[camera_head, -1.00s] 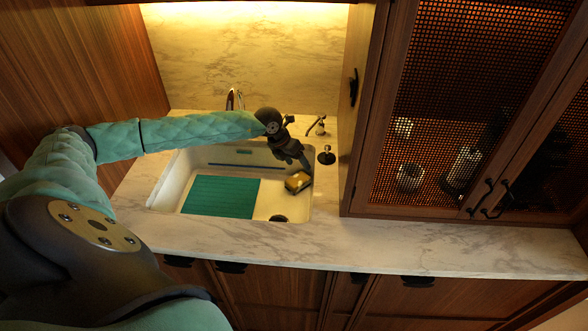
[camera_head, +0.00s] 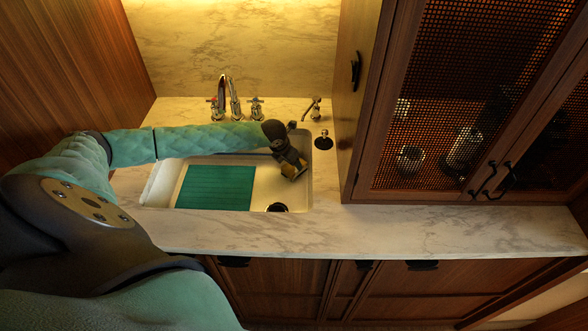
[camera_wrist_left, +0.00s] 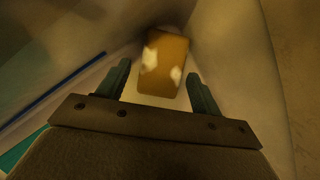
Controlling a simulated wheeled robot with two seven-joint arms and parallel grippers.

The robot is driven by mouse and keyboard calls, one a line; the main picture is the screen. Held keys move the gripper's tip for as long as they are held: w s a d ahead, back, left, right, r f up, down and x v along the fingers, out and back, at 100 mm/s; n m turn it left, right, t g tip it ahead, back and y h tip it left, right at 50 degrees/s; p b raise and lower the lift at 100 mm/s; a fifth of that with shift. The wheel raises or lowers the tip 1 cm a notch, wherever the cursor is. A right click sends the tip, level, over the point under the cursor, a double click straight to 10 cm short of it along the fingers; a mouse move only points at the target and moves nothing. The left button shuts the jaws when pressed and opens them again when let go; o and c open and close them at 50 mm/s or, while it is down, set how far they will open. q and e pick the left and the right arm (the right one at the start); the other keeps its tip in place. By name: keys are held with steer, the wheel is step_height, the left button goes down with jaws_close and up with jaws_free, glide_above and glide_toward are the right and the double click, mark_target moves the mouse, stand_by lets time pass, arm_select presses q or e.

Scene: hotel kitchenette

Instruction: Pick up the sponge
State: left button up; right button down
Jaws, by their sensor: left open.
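The sponge (camera_head: 289,171), yellowish brown with pale patches, is in the right part of the white sink, partly hidden by my gripper in the head view. In the left wrist view the sponge (camera_wrist_left: 163,66) lies ahead, near a corner of the sink walls. My left gripper (camera_head: 296,168) reaches down into the sink over it. In the wrist view its two fingers (camera_wrist_left: 160,88) are open and apart, with the near end of the sponge at the gap between them. I cannot tell if they touch it. My right gripper is in no view.
The sink (camera_head: 262,198) holds a green ribbed mat (camera_head: 215,188) at its left and a dark drain (camera_head: 277,207) at the front. Taps (camera_head: 236,100) and a dispenser (camera_head: 314,106) stand behind. A wooden cabinet (camera_head: 357,140) rises at the right. The front counter (camera_head: 400,232) is clear.

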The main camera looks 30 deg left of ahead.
arm_select(q)
steer(key=x, duration=0.3)
steer(key=shift+w+d+f+b, duration=0.1)
steer(key=shift+d+f+b, duration=0.1)
steer(key=shift+f+b, duration=0.2)
steer(key=shift+w+f, duration=0.2)
steer(key=shift+f, duration=0.15)
steer(key=shift+r, duration=0.1)
steer(key=c, duration=0.8)
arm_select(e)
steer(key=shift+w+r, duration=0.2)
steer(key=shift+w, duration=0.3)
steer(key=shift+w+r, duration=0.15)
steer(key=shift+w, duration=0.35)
arm_select(q)
steer(key=shift+a, duration=0.1)
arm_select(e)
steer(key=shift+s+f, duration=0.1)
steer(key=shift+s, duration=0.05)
